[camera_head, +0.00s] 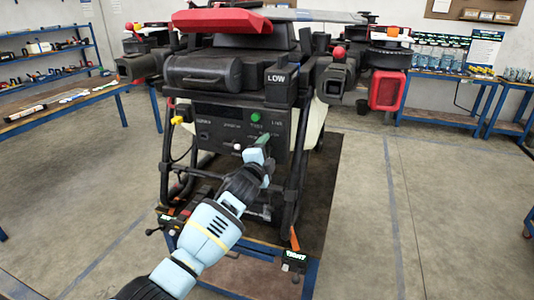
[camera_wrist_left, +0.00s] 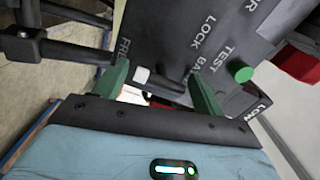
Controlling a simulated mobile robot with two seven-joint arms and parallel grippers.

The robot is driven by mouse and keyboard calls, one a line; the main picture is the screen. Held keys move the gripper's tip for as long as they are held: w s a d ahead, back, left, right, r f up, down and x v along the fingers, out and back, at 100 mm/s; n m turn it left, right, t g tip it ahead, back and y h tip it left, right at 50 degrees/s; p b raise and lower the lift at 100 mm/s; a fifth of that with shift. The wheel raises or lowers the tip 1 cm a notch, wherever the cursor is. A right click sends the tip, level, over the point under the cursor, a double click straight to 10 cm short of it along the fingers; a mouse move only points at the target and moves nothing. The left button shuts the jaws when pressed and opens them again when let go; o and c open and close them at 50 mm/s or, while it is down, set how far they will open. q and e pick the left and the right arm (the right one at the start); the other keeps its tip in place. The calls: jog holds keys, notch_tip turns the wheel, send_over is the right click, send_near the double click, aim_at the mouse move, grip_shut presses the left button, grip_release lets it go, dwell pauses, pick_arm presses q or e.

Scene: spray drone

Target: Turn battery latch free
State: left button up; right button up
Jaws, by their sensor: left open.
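The drone's dark control panel (camera_head: 215,112) faces me below the black tank and carries small white lettering. The battery latch shows in the left wrist view as a short dark lever with a white end (camera_wrist_left: 142,75), near the lettering FREE, LOCK and BATT. Its white end also shows in the head view (camera_head: 238,146). My left gripper (camera_head: 260,142) is at the lower right of the panel. In the left wrist view its green fingers (camera_wrist_left: 160,86) are open, with the latch between them; the white end is closer to the left finger. Contact cannot be told. My right gripper is not in view.
A green TEST button (camera_wrist_left: 240,72) sits close to the right finger. Black frame tubes (camera_head: 299,150) flank the panel, and a box marked LOW (camera_head: 279,85) is above it. A blue-edged stand (camera_head: 245,270) is below the drone. Open floor (camera_head: 370,220) lies to the right.

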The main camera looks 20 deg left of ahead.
pick_arm(q)
jog(key=s+p, duration=0.1)
jog(key=s, duration=0.6)
jog(key=shift+s, duration=0.35)
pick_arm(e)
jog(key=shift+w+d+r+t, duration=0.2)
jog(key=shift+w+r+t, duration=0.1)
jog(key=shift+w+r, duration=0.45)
pick_arm(q)
jog(key=shift+a, duration=0.15)
jog(key=shift+f, duration=0.1)
jog(key=s+d+f+n+g+h, duration=0.1)
jog(key=s+f+n+g, duration=0.15)
jog(key=s+f, duration=0.75)
jog(key=s+d+f+n+g, duration=0.15)
jog(key=s+f+n, duration=0.25)
jog(key=s+f, duration=0.65)
jog(key=s+f+n+g, duration=0.1)
jog(key=s+f, duration=0.3)
jog(key=s, duration=0.4)
jog(key=s+f+n+g, duration=0.2)
jog(key=s+f+n, duration=0.2)
jog(key=s, duration=0.4)
jog(key=s+a+f+n+g, duration=0.1)
jog(key=s+f+n, duration=0.1)
jog(key=s+f, duration=0.3)
jog(key=s, duration=0.3)
jog(key=shift+s+f, duration=0.15)
jog(key=shift+s, duration=0.1)
